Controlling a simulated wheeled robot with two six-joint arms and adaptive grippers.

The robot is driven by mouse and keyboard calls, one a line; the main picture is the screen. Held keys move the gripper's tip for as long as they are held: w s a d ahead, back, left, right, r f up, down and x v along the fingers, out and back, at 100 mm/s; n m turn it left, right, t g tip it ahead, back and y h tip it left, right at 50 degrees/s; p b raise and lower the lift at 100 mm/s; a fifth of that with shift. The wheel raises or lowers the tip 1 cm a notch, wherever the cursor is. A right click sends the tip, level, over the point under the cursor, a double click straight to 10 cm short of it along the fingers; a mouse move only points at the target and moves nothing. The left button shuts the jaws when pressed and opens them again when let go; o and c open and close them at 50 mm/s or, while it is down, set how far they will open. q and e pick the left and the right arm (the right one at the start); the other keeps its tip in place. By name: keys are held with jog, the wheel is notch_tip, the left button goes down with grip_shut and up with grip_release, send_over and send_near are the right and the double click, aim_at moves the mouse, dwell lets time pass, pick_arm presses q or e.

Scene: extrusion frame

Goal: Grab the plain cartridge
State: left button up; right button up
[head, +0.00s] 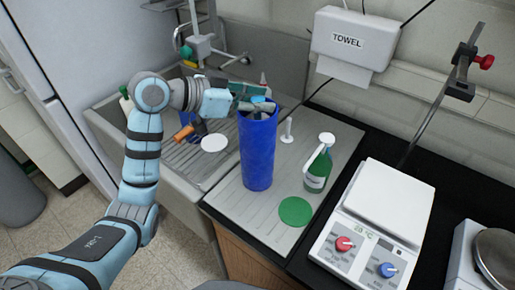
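My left arm comes in from the left, and its gripper (262,101) is at the mouth of a tall blue cylinder (258,152). The cylinder stands upright on the grey ribbed drainboard. Grey and light blue parts overlap at its rim, so I cannot tell whether the fingers are open or shut on something. I cannot clearly pick out the plain cartridge. A small white upright piece with a flat foot (288,131) stands right of the cylinder. An orange-brown piece (184,132) lies in the sink area at left. My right gripper is not in view.
A green bottle with a white cap (316,170) and a green disc (295,211) are on the drainboard (232,208). A white hotplate (375,215) stands right. A white disc (214,142) is by the sink. A towel dispenser (352,42) hangs behind.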

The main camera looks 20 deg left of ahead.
pick_arm(q)
jog(key=shift+s, duration=0.2)
jog(key=shift+c, duration=0.9)
grip_shut()
notch_tip(320, 180, up, 30)
jog(key=p, duration=0.3)
jog(key=shift+r+p, duration=0.2)
jog(key=shift+p, duration=0.15)
jog(key=shift+w+f, duration=0.1)
